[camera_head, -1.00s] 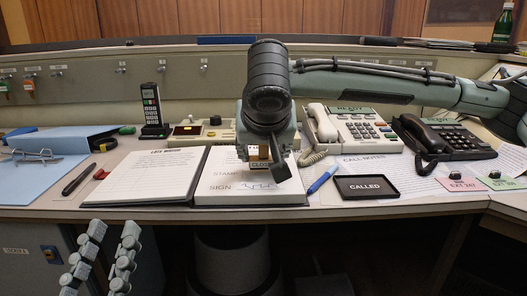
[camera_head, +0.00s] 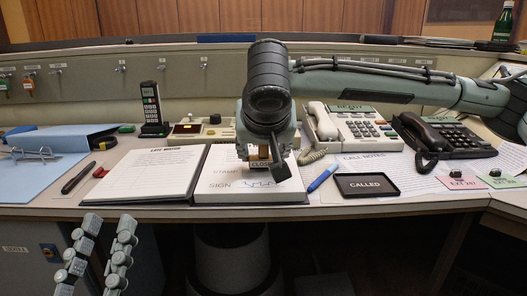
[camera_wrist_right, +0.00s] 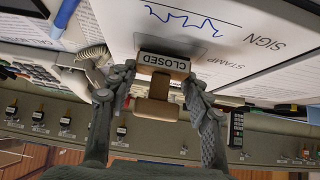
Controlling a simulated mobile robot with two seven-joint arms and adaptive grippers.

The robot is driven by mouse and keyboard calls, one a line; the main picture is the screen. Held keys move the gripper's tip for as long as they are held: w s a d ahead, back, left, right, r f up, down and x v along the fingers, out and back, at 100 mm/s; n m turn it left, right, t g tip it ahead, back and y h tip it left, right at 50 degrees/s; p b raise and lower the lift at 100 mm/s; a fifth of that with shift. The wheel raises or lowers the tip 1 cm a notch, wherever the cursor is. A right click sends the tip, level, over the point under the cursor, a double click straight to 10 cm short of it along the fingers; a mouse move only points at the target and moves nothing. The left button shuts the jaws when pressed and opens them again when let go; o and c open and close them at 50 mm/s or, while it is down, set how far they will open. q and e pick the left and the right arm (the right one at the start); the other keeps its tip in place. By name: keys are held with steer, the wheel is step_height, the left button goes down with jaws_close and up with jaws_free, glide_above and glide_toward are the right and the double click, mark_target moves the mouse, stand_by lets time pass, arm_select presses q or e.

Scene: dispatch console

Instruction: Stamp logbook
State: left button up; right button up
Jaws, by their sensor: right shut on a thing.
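The logbook lies open on the desk, with its left page (camera_head: 157,172) and right page (camera_head: 218,185) showing. The right page carries the words STAMP and SIGN and a blue signature (camera_wrist_right: 193,21) beside SIGN. My right gripper (camera_head: 262,158) is over the right page, shut on a wooden stamp (camera_wrist_right: 160,88) whose face block reads CLOSED. In the right wrist view the stamp is between both fingers, by the STAMP line. I cannot tell whether its face touches the paper. My left gripper (camera_head: 98,238) is open and empty, below the desk's front edge.
A blue pen (camera_head: 322,179) and a black CALLED tray (camera_head: 367,186) lie right of the book. A white phone (camera_head: 355,130) and a dark phone (camera_head: 445,138) stand behind. A handset (camera_head: 151,112) and a blue folder (camera_head: 62,140) are at left.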

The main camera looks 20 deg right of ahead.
steer(key=shift+f+b, duration=0.3)
steer(key=shift+f, duration=0.15)
stand_by(0.7)
